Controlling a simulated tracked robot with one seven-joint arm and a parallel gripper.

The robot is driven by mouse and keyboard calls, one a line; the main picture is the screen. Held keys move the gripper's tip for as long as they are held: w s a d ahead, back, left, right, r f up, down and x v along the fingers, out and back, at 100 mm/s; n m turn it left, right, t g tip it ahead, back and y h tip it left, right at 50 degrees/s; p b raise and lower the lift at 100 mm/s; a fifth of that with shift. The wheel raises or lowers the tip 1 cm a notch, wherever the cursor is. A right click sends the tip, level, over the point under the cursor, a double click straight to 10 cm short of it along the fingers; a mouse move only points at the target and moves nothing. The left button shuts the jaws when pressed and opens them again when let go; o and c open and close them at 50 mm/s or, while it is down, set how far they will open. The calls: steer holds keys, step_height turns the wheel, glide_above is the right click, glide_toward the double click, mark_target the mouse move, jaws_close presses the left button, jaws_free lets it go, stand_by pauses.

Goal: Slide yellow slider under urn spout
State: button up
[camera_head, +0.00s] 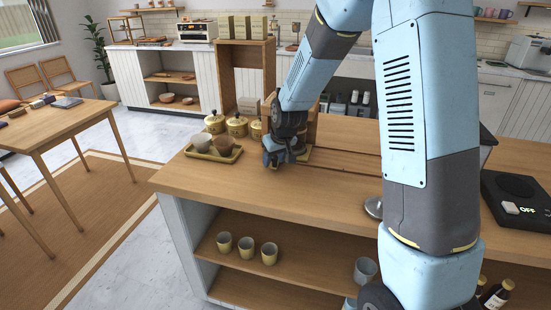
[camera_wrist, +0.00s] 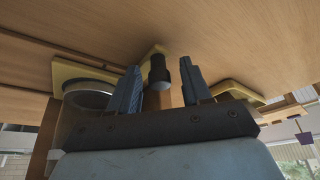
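In the wrist view, my gripper (camera_wrist: 162,90) has its two dark fingers apart. A short black cylinder (camera_wrist: 159,72) stands between them, with a narrow gap visible on both sides. A yellow piece (camera_wrist: 150,52) shows behind the cylinder; I cannot tell whether they are joined. Another yellow plate (camera_wrist: 68,72) with a round clear vessel on it is at the left of this view. In the head view, my gripper (camera_head: 276,158) is low over the counter, beside a yellow piece (camera_head: 304,156), likely the slider, partly hidden by my wrist. I cannot make out the urn spout.
A yellow tray (camera_head: 225,158) with two cups is left of my gripper on the wooden counter (camera_head: 250,190). Several yellow lidded pots (camera_head: 237,125) stand behind it. A wooden shelf unit (camera_head: 227,80) rises further back. A black scale (camera_head: 515,200) is at the right. Cups (camera_head: 246,246) sit on the lower shelf.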

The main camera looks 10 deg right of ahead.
jaws_close()
stand_by(0.4)
